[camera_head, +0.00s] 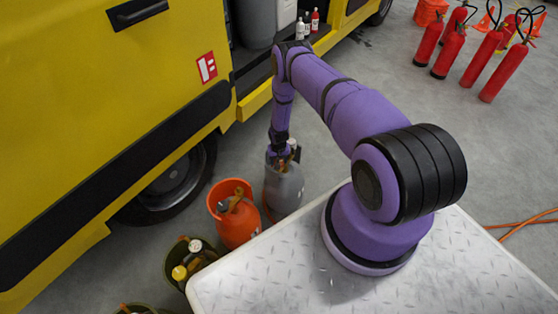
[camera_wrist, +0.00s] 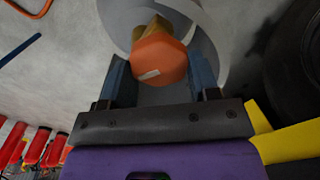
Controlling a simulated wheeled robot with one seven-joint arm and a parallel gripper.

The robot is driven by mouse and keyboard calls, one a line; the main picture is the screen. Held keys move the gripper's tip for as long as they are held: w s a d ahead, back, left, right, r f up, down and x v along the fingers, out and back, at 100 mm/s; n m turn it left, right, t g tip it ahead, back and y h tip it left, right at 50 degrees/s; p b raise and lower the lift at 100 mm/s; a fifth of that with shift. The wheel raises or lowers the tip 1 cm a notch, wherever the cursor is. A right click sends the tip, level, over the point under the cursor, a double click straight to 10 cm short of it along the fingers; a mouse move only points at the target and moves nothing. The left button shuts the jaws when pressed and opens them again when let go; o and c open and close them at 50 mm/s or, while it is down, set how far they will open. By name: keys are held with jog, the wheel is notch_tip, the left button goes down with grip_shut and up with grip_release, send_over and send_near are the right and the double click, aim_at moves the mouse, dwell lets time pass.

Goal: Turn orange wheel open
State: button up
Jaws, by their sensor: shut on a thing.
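The orange wheel (camera_wrist: 160,62) sits on a brass valve (camera_wrist: 157,25) at the top of a grey gas cylinder (camera_wrist: 198,25) in the wrist view. A pale mark shows on the wheel's face. My gripper (camera_wrist: 161,80) has one finger on each side of the wheel and is shut on it. In the head view the grey cylinder (camera_head: 284,190) stands upright on the floor, and my gripper (camera_head: 279,152) reaches down to its top. The wheel is mostly hidden there by my gripper.
A yellow truck (camera_head: 90,110) is at left. Several red extinguishers (camera_head: 480,58) stand at back right. Floor (camera_head: 345,60) between is clear.

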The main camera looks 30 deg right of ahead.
jog(key=n, duration=0.5)
jog(key=shift+w+a+n, duration=0.1)
jog(key=shift+n, duration=0.2)
jog(key=n, duration=0.5)
jog(key=shift+a, duration=0.1)
jog(key=n, duration=0.5)
jog(key=shift+n, duration=0.4)
jog(key=n, duration=0.5)
jog(key=shift+s+a, duration=0.1)
jog(key=shift+s, duration=0.15)
jog(key=shift+n, duration=0.4)
jog(key=o, duration=0.9)
jog(key=shift+r, duration=0.1)
notch_tip(320, 180, up, 11)
jog(key=shift+f, duration=0.15)
